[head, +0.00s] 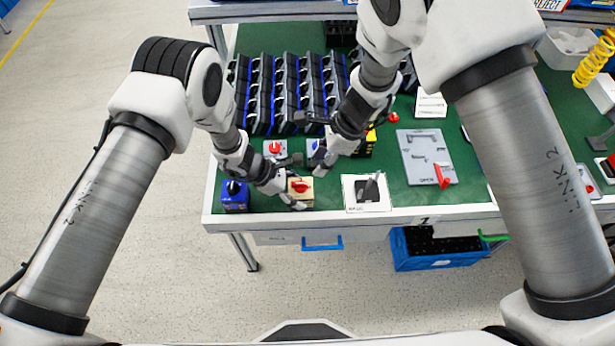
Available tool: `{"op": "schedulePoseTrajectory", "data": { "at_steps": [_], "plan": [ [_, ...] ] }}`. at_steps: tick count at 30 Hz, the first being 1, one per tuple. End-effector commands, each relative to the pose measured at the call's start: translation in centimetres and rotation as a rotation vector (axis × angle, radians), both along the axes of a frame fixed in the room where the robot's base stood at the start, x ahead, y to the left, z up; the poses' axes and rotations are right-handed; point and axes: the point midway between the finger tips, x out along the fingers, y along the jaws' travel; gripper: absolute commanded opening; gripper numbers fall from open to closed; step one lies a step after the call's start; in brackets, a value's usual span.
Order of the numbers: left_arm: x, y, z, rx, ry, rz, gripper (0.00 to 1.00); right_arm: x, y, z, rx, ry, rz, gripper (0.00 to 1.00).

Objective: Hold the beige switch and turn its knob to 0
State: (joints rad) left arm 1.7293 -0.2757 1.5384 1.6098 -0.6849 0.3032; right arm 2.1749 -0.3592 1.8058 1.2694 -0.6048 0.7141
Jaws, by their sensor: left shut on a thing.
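The beige switch (302,194) with a red knob (299,186) stands near the front edge of the green table. My left gripper (292,186) is the lower one and is shut on the beige switch, with a finger at its front side. The knob's markings are too small to read.
A blue switch (235,197) with a black knob stands to the left. A grey switch with a red knob (274,148) is behind. A white plate with a dark part (366,192) and a grey panel with a red handle (427,157) lie right. Racks (285,90) fill the back.

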Motion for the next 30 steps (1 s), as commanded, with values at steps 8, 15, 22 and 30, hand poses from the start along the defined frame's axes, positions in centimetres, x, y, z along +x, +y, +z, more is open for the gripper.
{"op": "schedulePoseTrajectory", "data": {
  "at_steps": [8,15,22,30],
  "plan": [
    [0.0,0.0,0.0,0.001,0.000,0.001,0.30,-0.1,2.5,-6.1,-0.001,0.004,0.002,0.38],
    [0.0,0.0,0.0,0.001,0.001,0.001,0.30,0.0,3.2,-7.9,-0.002,0.001,0.002,0.38],
    [0.0,0.0,-0.1,0.001,0.001,0.001,0.30,0.0,3.2,-7.9,-0.002,0.002,0.001,0.20],
    [0.0,0.0,-0.1,0.001,0.000,0.000,0.30,0.0,3.2,-7.8,-0.002,0.002,0.001,0.00]
  ]
}}
